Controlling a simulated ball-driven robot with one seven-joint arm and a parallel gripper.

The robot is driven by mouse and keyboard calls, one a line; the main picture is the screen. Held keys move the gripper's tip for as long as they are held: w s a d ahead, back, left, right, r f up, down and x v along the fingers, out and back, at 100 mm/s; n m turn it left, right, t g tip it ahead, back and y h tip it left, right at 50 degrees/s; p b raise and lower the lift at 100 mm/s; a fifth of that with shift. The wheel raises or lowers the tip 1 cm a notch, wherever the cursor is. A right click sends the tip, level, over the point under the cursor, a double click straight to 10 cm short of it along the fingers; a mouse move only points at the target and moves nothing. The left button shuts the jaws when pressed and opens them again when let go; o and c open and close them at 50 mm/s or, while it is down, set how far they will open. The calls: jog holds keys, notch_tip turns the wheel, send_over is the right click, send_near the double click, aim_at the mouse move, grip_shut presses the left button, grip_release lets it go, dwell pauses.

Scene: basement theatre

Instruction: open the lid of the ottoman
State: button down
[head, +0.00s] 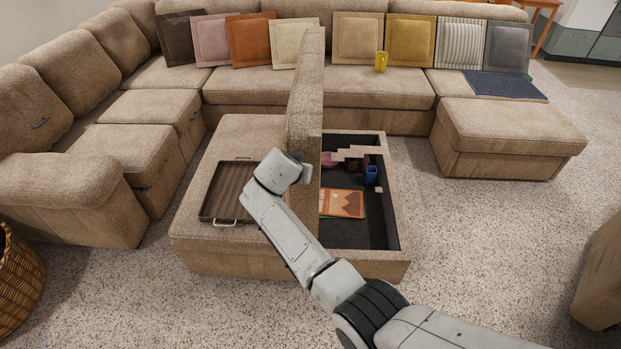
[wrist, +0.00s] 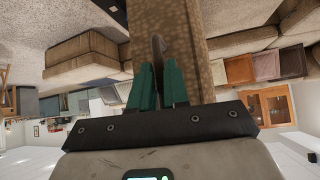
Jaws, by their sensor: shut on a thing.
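The ottoman (head: 225,258) is a beige upholstered block in the middle of the head view. Its lid (head: 308,95) stands raised, about upright, at the left side of a dark-lined compartment (head: 345,235). My gripper (wrist: 158,85), with teal fingers, is shut on a dark pull tab (wrist: 158,46) at the lid in the wrist view. In the head view my wrist is against the lid's left face and the fingers are mostly hidden. Inside the compartment are an orange book (head: 342,204), a blue mug (head: 371,175) and a pink item (head: 328,159).
A brown tray (head: 224,190) with light handles lies on the ottoman's left top. A sectional sofa (head: 375,90) wraps behind and left, with cushions and a yellow mug (head: 381,62). A footstool block (head: 508,140) stands right. Carpet (head: 480,240) is clear at the right front.

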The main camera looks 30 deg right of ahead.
jog(key=shift+f, duration=0.1)
jog(key=c, duration=1.2)
grip_release()
jog(key=shift+o, duration=0.2)
jog(key=v, duration=1)
jog(key=shift+a+r, duration=0.25)
jog(key=shift+r, duration=0.05)
jog(key=shift+s, duration=0.15)
jog(key=s+d+f+n+g+y, duration=0.2)
jog(key=s+f, duration=0.4)
jog(key=s, duration=0.5)
jog(key=s+d+f+n+g+y, duration=0.1)
jog(key=s+d+f+n, duration=0.1)
jog(key=s+f, duration=0.7)
jog(key=s+n+g+y, duration=0.1)
jog(key=s+n, duration=0.1)
jog(key=s, duration=0.9)
jog(key=s+a+r+n+g+y, duration=0.1)
jog(key=s+n+y, duration=0.1)
jog(key=s, duration=0.9)
jog(key=shift+a+n, duration=0.3)
